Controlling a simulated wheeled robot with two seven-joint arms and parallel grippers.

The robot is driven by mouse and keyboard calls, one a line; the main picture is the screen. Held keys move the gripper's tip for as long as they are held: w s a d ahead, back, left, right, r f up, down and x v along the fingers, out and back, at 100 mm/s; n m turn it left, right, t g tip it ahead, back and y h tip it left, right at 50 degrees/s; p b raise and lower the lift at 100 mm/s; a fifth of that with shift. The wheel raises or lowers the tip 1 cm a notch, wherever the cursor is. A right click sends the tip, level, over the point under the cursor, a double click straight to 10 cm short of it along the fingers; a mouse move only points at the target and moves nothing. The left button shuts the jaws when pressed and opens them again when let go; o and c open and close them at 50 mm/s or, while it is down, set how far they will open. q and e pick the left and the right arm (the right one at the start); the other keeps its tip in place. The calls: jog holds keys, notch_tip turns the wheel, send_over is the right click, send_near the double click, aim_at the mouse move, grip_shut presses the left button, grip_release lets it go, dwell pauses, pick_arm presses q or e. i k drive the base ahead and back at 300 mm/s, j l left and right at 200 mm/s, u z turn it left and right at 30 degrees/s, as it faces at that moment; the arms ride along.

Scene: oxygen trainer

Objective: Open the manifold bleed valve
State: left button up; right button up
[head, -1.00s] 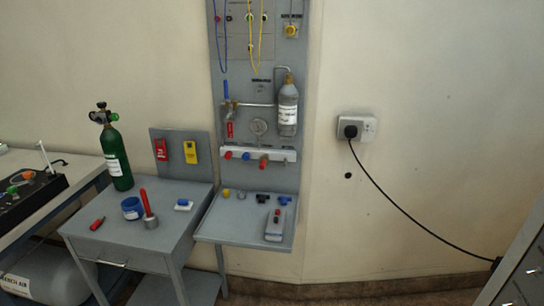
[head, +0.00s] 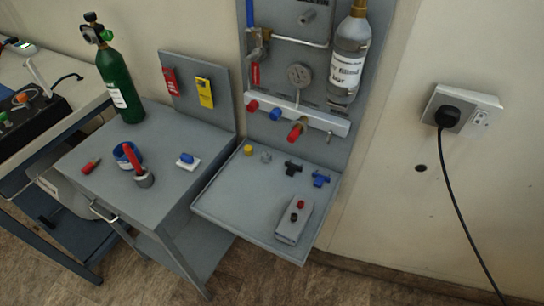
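The white manifold bar (head: 318,119) is fixed low on the grey wall panel. Along it sit a red knob (head: 253,106), a blue knob (head: 276,112), a larger red knob on a brass body (head: 297,130) and a small metal fitting (head: 329,137) at the right end. A round gauge (head: 299,74) stands above the bar. A brass valve with a blue lever (head: 250,14) and a hanging red tag (head: 256,74) is at upper left. I cannot tell which fitting is the bleed valve, or any valve's setting. Neither gripper is in view.
A grey cylinder (head: 349,55) hangs right of the gauge. Below, a grey shelf (head: 240,209) holds small fittings and a grey box (head: 293,224). A drawer table (head: 185,203) with a green cylinder (head: 121,86) stands left. A socket with a black cable (head: 455,190) is right.

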aim_at(330, 136)
jog(key=i+l, duration=0.15)
jog(key=l, duration=0.25)
jog(key=i+l+z, duration=0.1)
jog(key=l, duration=0.25)
jog(key=j+z, duration=0.3)
jog(key=z, duration=0.15)
jog(key=j+z, duration=0.35)
jog(key=z, duration=0.15)
